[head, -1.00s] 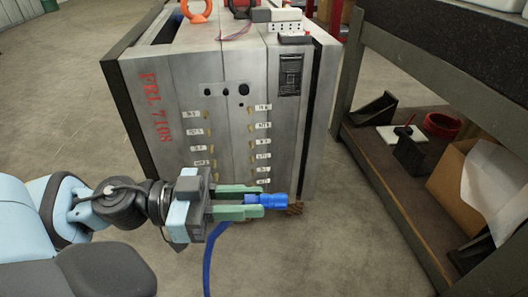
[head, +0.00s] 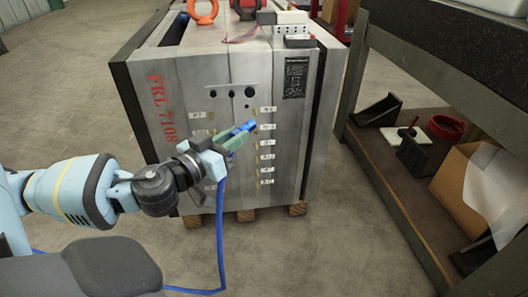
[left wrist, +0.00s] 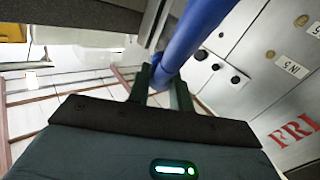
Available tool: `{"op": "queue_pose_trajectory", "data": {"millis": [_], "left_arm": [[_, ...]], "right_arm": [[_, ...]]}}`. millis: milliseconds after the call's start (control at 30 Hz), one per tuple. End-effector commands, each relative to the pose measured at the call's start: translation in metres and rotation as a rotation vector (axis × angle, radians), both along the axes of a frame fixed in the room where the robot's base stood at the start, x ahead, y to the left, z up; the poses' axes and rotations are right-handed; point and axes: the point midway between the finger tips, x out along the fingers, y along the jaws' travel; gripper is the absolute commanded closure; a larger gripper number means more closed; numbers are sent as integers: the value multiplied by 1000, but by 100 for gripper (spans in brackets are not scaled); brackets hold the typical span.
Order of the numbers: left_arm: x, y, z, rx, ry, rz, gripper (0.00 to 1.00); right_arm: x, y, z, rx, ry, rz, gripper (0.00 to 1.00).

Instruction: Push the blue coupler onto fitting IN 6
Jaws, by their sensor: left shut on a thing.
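My left gripper (head: 230,142) is shut on the blue coupler (head: 244,127) and holds it at the front face of the steel mould base (head: 215,75). The coupler points up and right, close to the upper fittings of the right label column (head: 267,127); I cannot tell whether it touches one. Its blue hose (head: 220,225) hangs to the floor. In the left wrist view the blue coupler and hose (left wrist: 190,42) pass between the fingers (left wrist: 160,90), and a plate reading IN 5 (left wrist: 293,68) shows. I cannot read which plate is IN 6. My right gripper is out of view.
My left arm covers much of the left label column. A workbench with a lower shelf (head: 400,185) stands at the right, holding a red ring (head: 446,127) and a cardboard box (head: 470,190). The mould base rests on wooden blocks (head: 246,214).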

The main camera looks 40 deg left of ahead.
Motion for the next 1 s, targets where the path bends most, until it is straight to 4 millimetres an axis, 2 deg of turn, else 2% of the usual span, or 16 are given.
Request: {"op": "queue_pose_trajectory", "data": {"millis": [500,767,1000], "left_arm": [[16,26,-16,-56,-9,233,100],[24,33,-28,-77,-15,360,100],[38,32,-47,-110,-27,531,100]], "right_arm": [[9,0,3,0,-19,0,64],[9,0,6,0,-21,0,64],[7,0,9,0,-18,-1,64]]}}
